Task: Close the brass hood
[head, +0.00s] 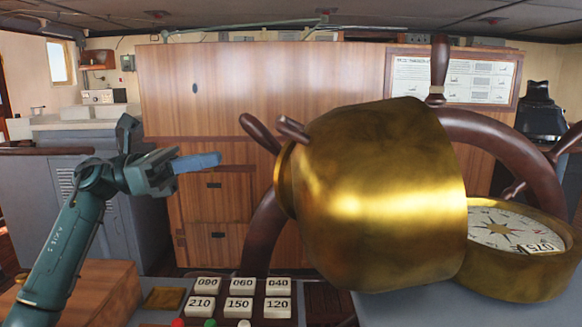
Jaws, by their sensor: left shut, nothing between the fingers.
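The large brass hood (380,195) lies tipped open on its side in the head view, left of the compass and partly in front of it. Its narrow domed end faces left and its wide end faces right. The round compass (515,255) has a brass rim and a white card; its left part is hidden behind the hood. My right gripper is not in view.
A dark wooden ship's wheel (490,135) stands behind the hood, its handles sticking out around it. Several numbered white blocks (238,307) sit low in the middle. A wooden box (105,292) is at lower left. The space between my left gripper and the hood is free.

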